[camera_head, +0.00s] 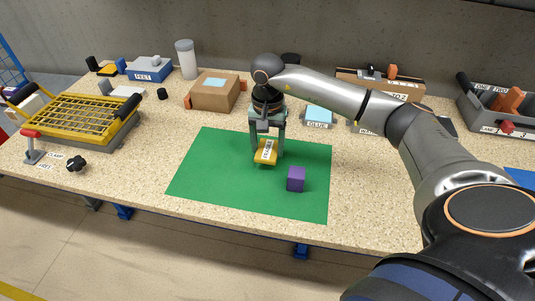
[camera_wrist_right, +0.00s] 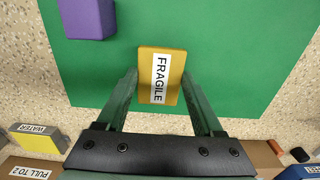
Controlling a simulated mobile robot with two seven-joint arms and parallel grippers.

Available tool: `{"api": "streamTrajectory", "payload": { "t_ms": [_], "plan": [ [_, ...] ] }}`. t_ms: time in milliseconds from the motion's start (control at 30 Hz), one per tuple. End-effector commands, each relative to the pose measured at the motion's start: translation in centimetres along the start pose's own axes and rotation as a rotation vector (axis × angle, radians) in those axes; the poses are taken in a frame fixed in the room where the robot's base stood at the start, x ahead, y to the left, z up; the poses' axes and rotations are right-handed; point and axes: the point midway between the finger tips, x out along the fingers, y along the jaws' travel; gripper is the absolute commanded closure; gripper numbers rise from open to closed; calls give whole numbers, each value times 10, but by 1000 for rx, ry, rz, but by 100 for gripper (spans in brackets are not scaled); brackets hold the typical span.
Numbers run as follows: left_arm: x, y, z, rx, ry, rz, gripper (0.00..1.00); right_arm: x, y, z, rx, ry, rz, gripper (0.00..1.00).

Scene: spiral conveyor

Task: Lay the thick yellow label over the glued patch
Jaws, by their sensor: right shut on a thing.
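My right gripper (camera_head: 266,145) points down over the green mat and is shut on the thick yellow label (camera_head: 260,160). The label is a flat yellow block with a white FRAGILE strip. In the right wrist view the label (camera_wrist_right: 177,90) sits between the two fingers of the gripper (camera_wrist_right: 165,85). I cannot tell whether it touches the mat. A light blue patch (camera_head: 215,82) lies on top of a brown cardboard box (camera_head: 212,98) at the back, left of the gripper. My left gripper is not in view.
A purple cube (camera_head: 296,179) stands on the green mat (camera_head: 215,165), right of the label. A light blue GLUE pad (camera_head: 319,116) is behind the mat. A yellow grid rack (camera_head: 80,115) stands at left, and a grey bin (camera_head: 497,115) at right. The mat's left part is clear.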

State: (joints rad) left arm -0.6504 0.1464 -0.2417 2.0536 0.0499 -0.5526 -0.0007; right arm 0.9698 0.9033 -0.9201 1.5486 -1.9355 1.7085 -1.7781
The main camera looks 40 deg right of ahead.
Motion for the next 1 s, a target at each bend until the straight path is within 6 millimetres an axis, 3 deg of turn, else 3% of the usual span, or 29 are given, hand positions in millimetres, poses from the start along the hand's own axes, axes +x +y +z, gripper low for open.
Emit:
{"api": "streamTrajectory", "payload": {
  "t_ms": [200, 567, 600, 867, 1000],
  "plan": [
    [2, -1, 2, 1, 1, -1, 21, 31, 0, 0, 0, -2, 2, 84],
    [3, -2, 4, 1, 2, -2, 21, 36, 0, -1, 1, 0, 1, 84],
    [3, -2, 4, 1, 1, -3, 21, 36, 0, -1, 1, 0, 1, 30],
    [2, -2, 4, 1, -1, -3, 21, 35, 0, -1, 1, 0, 1, 1],
    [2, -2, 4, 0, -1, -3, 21, 35, 0, -1, 1, 0, 1, 1]
  ]
}}
